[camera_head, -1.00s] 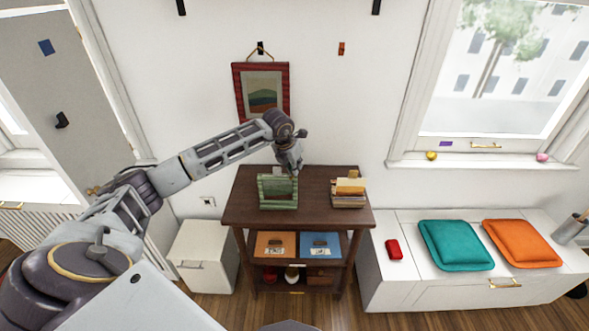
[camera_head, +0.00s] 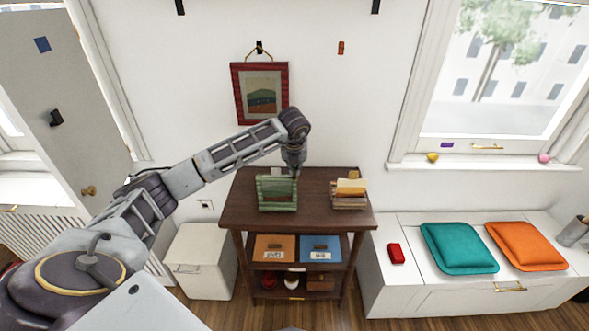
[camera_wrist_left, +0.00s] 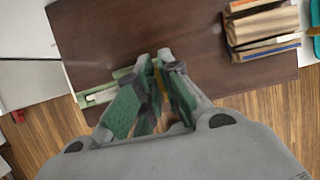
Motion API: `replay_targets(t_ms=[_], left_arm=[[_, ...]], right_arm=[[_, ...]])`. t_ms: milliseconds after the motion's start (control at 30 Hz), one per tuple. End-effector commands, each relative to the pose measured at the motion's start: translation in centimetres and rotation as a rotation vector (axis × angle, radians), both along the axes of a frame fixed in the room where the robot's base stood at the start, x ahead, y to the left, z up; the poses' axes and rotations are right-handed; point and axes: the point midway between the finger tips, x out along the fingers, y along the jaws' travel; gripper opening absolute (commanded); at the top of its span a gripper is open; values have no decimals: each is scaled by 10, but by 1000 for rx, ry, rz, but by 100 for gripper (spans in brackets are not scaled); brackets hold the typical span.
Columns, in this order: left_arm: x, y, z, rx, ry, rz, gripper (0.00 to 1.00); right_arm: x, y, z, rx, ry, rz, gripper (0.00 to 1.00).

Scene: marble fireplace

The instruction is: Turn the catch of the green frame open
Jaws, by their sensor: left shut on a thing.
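The green frame (camera_head: 277,194) stands upright on the dark wooden table, its front towards me. My left gripper (camera_head: 295,173) points down at the frame's upper right, just behind its top edge. In the left wrist view the left gripper (camera_wrist_left: 153,62) has its fingers close together, with a small yellowish piece between them. It is shut on the catch, which the fingers mostly hide. The green frame's edge (camera_wrist_left: 98,97) shows to the left of the fingers. My right gripper is out of view.
The table (camera_head: 324,214) also holds a stack of books (camera_head: 349,193) at right, clear of the gripper. A red-framed picture (camera_head: 261,94) hangs on the wall behind. A white cabinet (camera_head: 200,260) stands at left and a white bench (camera_head: 404,281) at right.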

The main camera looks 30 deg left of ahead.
Motion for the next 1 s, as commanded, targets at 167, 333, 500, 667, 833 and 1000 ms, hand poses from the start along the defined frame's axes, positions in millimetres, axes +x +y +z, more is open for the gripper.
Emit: replay_targets(t_ms=[167,333,500,667,833,1000], left_arm=[[0,0,0,1,1,21,0],[0,0,0,1,1,23,0],[0,0,0,0,1,22,0],[0,0,0,0,1,22,28],[0,0,0,0,1,21,29],[0,0,0,0,1,21,29]], right_arm=[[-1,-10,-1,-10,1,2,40],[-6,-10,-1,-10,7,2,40],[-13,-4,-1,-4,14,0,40],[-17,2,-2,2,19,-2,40],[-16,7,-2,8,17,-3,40],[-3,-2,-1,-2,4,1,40]])
